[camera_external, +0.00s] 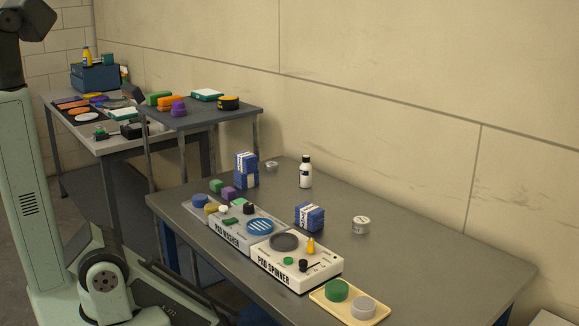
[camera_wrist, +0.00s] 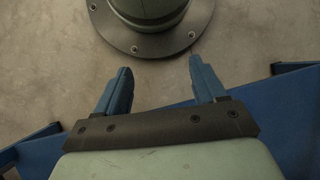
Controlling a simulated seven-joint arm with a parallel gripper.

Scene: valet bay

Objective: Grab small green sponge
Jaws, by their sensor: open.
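A small green block (camera_external: 217,186), which looks like the small sponge, sits at the left back of the near table, beside a purple block (camera_external: 229,193). Another green piece (camera_external: 239,203) lies on the pad washer and is too small to tell apart clearly. A larger green block (camera_external: 158,98) lies on the table behind. My gripper (camera_wrist: 160,70) is open and empty in the wrist view, with its two blue fingers apart over bare floor and my round base. No sponge shows in that view. My gripper's fingers are not visible in the external view.
The pad washer (camera_external: 226,232) and pad spinner (camera_external: 290,270) stand along the table's front edge. Blue-and-white boxes (camera_external: 309,217), a white bottle (camera_external: 306,172) and a tin (camera_external: 361,225) stand behind. A cream tray (camera_external: 322,300) holds round green and grey pads. The table's right side is clear.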

